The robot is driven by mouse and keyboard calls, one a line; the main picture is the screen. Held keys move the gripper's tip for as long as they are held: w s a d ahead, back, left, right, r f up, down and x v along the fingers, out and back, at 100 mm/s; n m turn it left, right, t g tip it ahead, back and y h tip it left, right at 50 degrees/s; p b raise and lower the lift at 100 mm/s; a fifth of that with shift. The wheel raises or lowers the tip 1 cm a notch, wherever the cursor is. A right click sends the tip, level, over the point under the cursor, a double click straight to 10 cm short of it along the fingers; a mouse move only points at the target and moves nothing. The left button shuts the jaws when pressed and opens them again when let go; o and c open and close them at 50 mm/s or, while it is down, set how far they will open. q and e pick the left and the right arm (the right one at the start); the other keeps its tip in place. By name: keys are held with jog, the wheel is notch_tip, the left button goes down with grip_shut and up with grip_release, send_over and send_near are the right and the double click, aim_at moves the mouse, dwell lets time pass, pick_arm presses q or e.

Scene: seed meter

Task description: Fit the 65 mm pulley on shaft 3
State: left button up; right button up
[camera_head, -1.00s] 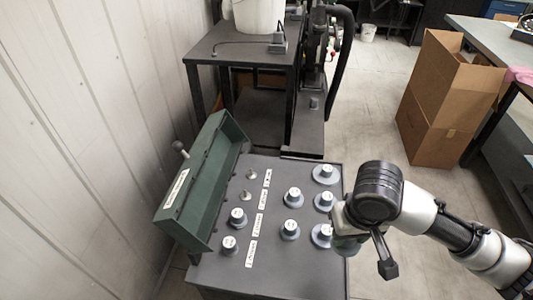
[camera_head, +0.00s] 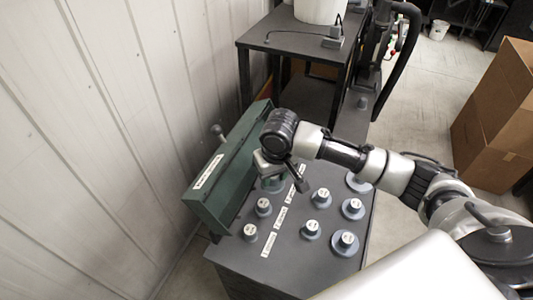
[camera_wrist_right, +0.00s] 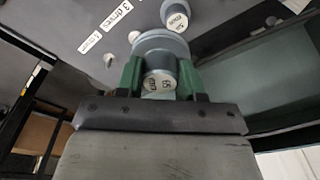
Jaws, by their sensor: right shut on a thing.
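My right gripper (camera_head: 271,179) is over the left part of the dark plate (camera_head: 325,262), beside the green trough. In the wrist view its green fingers (camera_wrist_right: 161,76) are shut on a grey stepped pulley with a pale hub marked 65 (camera_wrist_right: 158,84). The pulley's wide flange faces the plate; I cannot tell whether it touches it or sits on a shaft. A label reading 3 drive (camera_wrist_right: 116,14) lies nearby. A small bare stub (camera_wrist_right: 108,60) shows left of the pulley. The shafts under the gripper are hidden in the head view. My left gripper is out of view.
Pulleys stand at the left (camera_head: 263,207) and near left (camera_head: 250,232). Several more stand at the right, such as this one (camera_head: 351,208). The green trough (camera_head: 226,180) borders the plate's left side. A black table (camera_head: 290,42) is behind, a cardboard box (camera_head: 497,120) right.

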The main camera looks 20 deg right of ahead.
jog(key=w+d+f, duration=0.1)
jog(key=w, duration=0.1)
jog(key=w+d+p, duration=0.1)
jog(key=w, duration=0.1)
jog(key=w+d+f, duration=0.1)
jog(key=w+d, duration=0.1)
jog(key=shift+f, duration=0.35)
jog(key=shift+f+b, duration=0.9)
pick_arm(q)
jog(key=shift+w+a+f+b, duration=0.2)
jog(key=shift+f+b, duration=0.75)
jog(key=shift+b, duration=0.05)
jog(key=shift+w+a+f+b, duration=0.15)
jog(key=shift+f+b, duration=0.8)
pick_arm(e)
jog(key=shift+f, duration=1.55)
pick_arm(q)
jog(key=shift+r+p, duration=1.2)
jog(key=shift+p, duration=0.05)
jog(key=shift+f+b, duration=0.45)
jog(key=shift+b, duration=0.05)
pick_arm(e)
jog(key=shift+f, duration=1.8)
jog(key=o, duration=1)
jog(key=shift+o, duration=0.2)
